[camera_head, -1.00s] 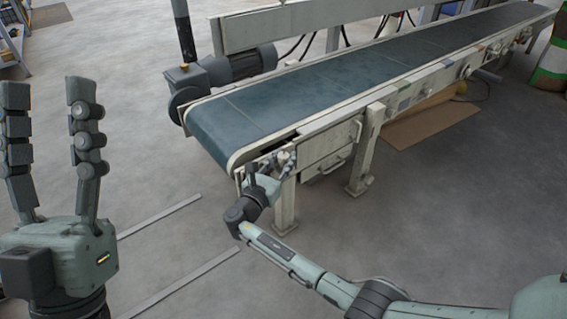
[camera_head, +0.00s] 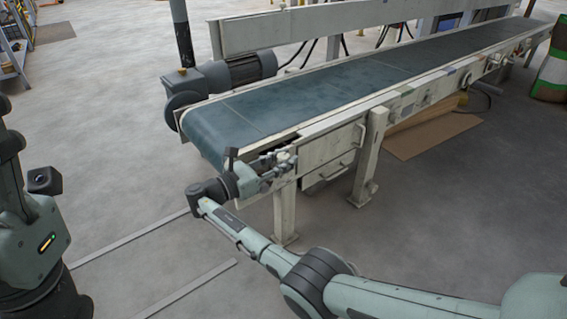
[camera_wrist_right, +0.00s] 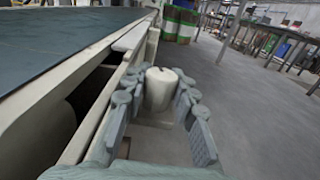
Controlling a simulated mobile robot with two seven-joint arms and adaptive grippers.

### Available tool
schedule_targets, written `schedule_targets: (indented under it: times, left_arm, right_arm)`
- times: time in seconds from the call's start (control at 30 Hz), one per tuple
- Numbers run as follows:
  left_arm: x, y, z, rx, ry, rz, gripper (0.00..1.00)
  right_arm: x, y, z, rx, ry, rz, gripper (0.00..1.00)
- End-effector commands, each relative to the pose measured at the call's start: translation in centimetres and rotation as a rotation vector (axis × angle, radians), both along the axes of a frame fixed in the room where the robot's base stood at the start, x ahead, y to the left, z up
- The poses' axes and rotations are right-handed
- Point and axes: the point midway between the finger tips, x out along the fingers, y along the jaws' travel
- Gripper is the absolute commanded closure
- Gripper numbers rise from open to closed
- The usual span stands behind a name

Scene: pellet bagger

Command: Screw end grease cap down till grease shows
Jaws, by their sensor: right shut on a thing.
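The grease cap (camera_wrist_right: 160,90) is a pale, round, upright cylinder with a small dark mark on top, at the end of the conveyor's side frame. My right gripper (camera_head: 280,164) is at this near end corner of the conveyor. In the right wrist view its two jointed fingers (camera_wrist_right: 160,104) stand on both sides of the cap and are shut on it. The cap's lower part is partly hidden, and I can make out no grease. My left gripper's body (camera_head: 38,240) is at the left edge of the head view; its fingertips cannot be made out.
The conveyor (camera_head: 330,85) with a dark blue belt runs away to the upper right. A motor (camera_head: 245,68) sits on its far side. A pale leg (camera_head: 368,160) stands right of my right gripper. A cardboard sheet (camera_head: 430,137) lies on the floor. The floor in front is mostly open.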

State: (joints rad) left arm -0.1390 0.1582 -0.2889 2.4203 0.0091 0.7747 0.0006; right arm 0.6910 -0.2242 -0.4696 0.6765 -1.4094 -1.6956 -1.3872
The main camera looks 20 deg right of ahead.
Motion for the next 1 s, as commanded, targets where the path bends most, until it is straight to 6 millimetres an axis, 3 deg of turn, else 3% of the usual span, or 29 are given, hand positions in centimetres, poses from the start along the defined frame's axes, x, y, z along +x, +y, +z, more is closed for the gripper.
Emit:
schedule_targets:
  times: [0.33, 0.37, 0.53, 0.83, 1.0]
  left_arm:
    - [0.0, 0.0, 0.0, 0.001, 0.000, 0.001, 0.52]
    - [0.0, 0.0, 0.0, 0.001, 0.000, 0.001, 0.52]
    - [0.0, 0.0, 0.0, 0.001, 0.000, 0.001, 0.52]
    - [0.0, 0.0, 0.0, 0.000, 0.000, -0.001, 0.52]
    - [0.0, 0.0, 0.0, 0.000, -0.001, -0.001, 0.52]
  right_arm:
    - [0.0, -0.1, 0.1, -0.001, -0.001, -0.004, 1.00]
    - [0.0, -0.1, 0.1, -0.001, -0.001, -0.004, 0.71]
    - [0.0, -0.1, 0.1, -0.001, -0.001, -0.003, 0.51]
    - [0.0, 0.1, 0.0, 0.000, 0.000, -0.001, 0.51]
    - [-0.5, 1.7, 0.0, 0.002, 0.001, 0.001, 0.51]
